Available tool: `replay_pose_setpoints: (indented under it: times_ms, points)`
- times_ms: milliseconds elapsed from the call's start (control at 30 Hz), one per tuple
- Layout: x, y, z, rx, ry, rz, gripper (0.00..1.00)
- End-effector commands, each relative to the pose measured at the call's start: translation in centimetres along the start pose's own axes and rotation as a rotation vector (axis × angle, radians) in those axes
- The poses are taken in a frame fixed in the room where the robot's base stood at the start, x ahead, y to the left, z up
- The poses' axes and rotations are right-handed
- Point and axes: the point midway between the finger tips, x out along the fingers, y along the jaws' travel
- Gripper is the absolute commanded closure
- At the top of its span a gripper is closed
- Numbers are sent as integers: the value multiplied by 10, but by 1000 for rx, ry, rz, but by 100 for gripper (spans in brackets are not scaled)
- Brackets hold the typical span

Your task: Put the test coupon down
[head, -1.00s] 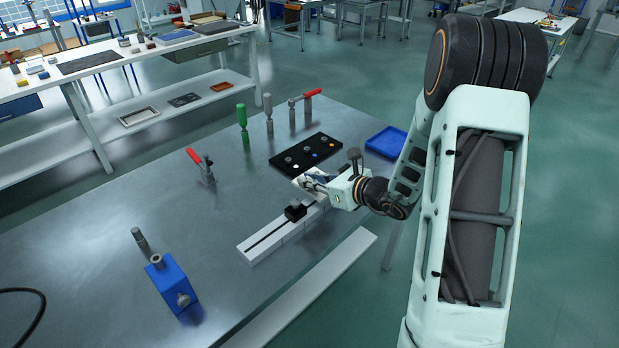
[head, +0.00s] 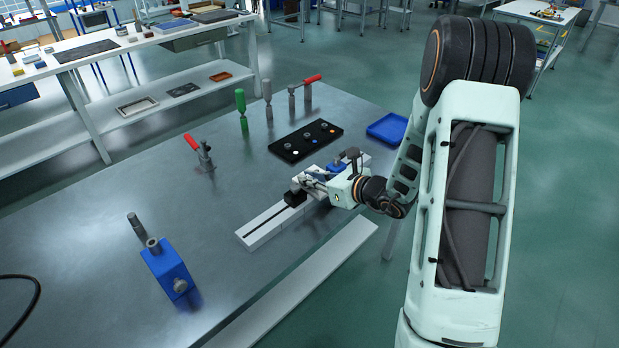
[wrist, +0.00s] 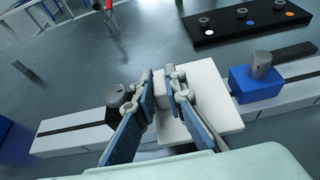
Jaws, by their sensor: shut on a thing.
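My gripper (wrist: 163,82) is shut on the test coupon, a pale piece that shows between its fingers in the wrist view. A flat white plate (wrist: 214,90) shows beside the right finger and looks like part of the coupon; the fingers hide where they join. In the head view my gripper (head: 302,182) is over the white slotted rail (head: 262,228). The coupon lies between a black clamp block (wrist: 117,100) on the left and a blue block (wrist: 256,82) on the right. Whether it touches the rail I cannot tell.
A black board (head: 305,140) with several small pegs and coloured dots lies behind the rail, near a blue tray (head: 388,128). Toggle clamps, one red-handled (head: 200,152), and a blue fixture (head: 168,268) stand on the bench.

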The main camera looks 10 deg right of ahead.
Motion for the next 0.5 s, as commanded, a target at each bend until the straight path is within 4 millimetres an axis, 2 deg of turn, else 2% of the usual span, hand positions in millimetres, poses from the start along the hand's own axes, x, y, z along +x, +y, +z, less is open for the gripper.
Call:
replay_pose_setpoints:
  times_ms: [500]
  points:
    - [4,0,-10,-1,-2,0,100]
